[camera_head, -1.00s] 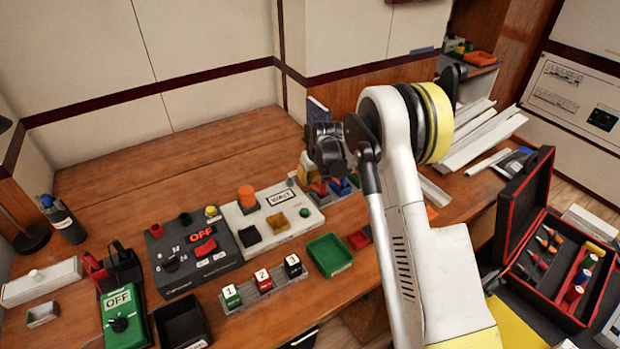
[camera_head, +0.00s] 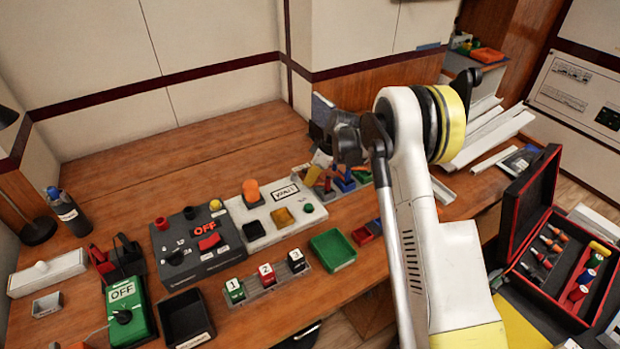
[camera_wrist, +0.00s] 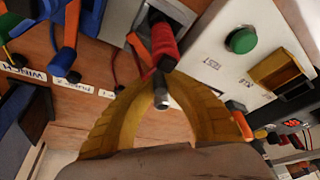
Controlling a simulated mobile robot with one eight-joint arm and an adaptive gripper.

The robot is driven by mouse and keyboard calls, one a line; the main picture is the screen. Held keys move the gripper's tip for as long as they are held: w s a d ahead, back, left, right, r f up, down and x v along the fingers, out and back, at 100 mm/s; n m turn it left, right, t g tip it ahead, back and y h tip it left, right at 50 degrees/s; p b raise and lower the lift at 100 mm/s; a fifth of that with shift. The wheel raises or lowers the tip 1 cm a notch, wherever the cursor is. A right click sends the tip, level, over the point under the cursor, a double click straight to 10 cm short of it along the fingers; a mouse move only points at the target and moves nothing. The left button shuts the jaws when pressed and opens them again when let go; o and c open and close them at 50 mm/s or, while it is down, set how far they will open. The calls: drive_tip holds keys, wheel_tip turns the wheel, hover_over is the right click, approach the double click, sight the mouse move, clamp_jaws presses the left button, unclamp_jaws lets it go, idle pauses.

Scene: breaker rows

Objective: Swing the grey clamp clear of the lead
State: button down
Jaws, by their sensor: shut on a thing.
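The grey clamp (camera_wrist: 182,12) is at the top of the wrist view, with a red sleeve (camera_wrist: 164,42) reaching from it down to a dark end. My gripper (camera_wrist: 161,92) has two mustard-yellow fingers, closed together around a small part below that sleeve; a grey metal tip (camera_wrist: 162,101) shows between the fingertips. A thin red lead (camera_wrist: 112,66) runs beside the clamp to the left. In the head view my gripper (camera_head: 322,159) is small and partly behind my dark wrist, above the coloured clamps; the grey clamp cannot be picked out there.
The white panel (camera_wrist: 210,62) with a green button (camera_wrist: 241,40) is close on the right. A green tray (camera_head: 333,251) lies nearer. The back of the bench (camera_head: 180,145) is clear.

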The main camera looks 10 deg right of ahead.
idle(0.6)
drive_tip(key=c, duration=1.4)
unclamp_jaws()
drive_tip(key=shift+a, duration=0.1)
drive_tip(key=shift+r, duration=0.1)
drive_tip(key=v, duration=1.2)
